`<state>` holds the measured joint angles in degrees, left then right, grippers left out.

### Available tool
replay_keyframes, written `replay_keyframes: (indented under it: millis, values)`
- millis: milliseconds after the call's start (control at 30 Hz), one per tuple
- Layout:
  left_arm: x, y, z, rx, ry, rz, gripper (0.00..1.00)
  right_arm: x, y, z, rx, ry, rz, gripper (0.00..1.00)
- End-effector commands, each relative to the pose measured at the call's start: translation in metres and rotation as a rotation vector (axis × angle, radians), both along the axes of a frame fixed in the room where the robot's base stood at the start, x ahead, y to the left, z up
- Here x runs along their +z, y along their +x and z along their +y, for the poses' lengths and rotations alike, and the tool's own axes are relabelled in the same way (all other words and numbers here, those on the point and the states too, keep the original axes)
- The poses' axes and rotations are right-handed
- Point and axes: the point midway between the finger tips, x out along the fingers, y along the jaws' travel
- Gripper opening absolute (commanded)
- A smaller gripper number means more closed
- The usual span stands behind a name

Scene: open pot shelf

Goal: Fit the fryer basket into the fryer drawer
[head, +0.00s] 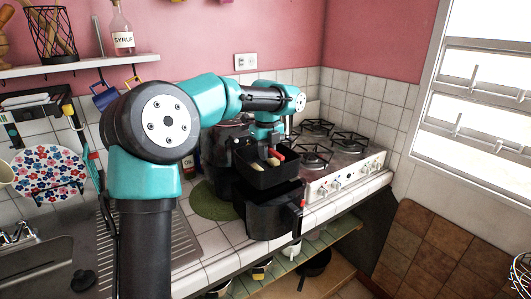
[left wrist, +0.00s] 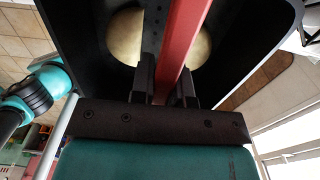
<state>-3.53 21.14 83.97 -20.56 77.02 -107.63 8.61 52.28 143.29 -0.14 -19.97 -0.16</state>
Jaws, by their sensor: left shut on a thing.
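The fryer basket (head: 268,180) is a black open box with a red handle bar (head: 276,154). Pale food pieces (head: 257,163) lie in it. My left gripper (head: 270,147) is shut on the red bar; the left wrist view shows its fingers (left wrist: 165,85) on both sides of the bar (left wrist: 183,40). The fryer drawer (head: 275,218) is black, with a red mark on its handle, and projects from the fryer (head: 222,137). The basket is just above the drawer in the head view and hides part of its opening. I cannot tell whether they touch. My right gripper is not in view.
A stove (head: 335,160) with several burners stands at the right of the counter. A round green mat (head: 212,203) lies under the fryer. The sink drainboard (head: 180,240) is at the left. A lower shelf (head: 320,243) holds pots. A wall shelf (head: 85,65) is at upper left.

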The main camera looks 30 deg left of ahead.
Motion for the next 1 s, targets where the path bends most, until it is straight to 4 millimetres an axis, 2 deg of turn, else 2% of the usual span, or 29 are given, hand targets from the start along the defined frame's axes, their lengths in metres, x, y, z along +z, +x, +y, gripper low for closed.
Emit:
replay_keyframes:
  millis: [333,733,1000]
  values:
    - [-0.002,0.000,0.000,0.002,0.000,0.000,0.00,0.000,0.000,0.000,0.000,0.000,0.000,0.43]
    - [-0.028,0.000,0.000,0.002,0.001,0.000,0.00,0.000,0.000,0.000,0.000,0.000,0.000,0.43]
    - [-0.032,0.000,0.000,0.002,0.000,-0.001,0.00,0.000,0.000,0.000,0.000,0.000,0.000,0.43]
